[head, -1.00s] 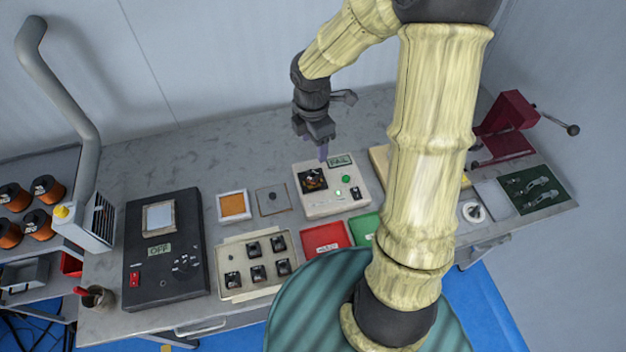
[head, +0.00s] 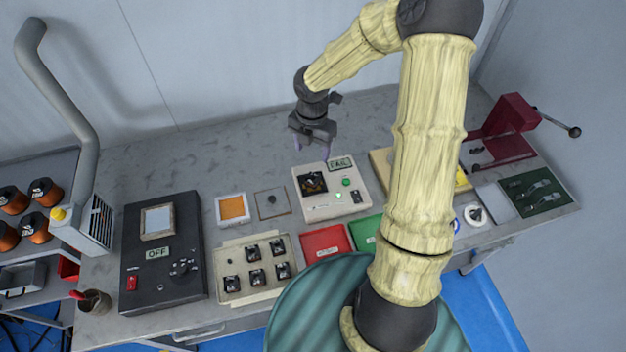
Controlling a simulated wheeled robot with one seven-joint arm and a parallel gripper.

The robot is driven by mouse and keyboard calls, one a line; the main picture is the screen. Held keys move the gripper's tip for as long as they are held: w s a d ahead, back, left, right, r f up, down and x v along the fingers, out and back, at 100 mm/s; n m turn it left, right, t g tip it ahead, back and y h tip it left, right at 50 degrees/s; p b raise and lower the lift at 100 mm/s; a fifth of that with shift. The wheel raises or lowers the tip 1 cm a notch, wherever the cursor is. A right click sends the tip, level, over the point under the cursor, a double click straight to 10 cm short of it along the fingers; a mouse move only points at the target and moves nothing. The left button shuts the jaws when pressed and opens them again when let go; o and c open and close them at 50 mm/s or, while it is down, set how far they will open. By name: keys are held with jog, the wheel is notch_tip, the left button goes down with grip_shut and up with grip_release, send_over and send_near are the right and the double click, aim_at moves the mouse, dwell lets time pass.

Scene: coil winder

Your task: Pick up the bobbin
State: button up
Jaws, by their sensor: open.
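A small dark square part that looks like a bobbin (head: 313,183) sits in the nest of a white tester box (head: 322,211). The tester's small display reads FAIL. Several similar black bobbins (head: 255,277) stand in two rows in a pale tray (head: 235,250) to the front left. My gripper (head: 311,147) is open and empty. It hangs over the back of the bench, just behind the tester and above the bench top, apart from the bobbin.
A red tray (head: 325,241) and a green tray (head: 365,232) lie in front of the tester. A black OFF-marked control box (head: 160,285) stands at left. A dark red press (head: 508,125) stands at back right. The bench behind the tester is clear.

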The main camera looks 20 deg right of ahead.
send_over(312, 177)
jog(key=s, duration=0.1)
notch_tip(312, 177, down, 8)
jog(key=shift+a, duration=0.1)
jog(key=shift+f+p, duration=0.5)
jog(key=shift+f, duration=2.1)
jog(key=c, duration=1.1)
jog(key=shift+c, duration=0.2)
notch_tip(312, 177, up, 10)
jog(key=shift+w, duration=0.1)
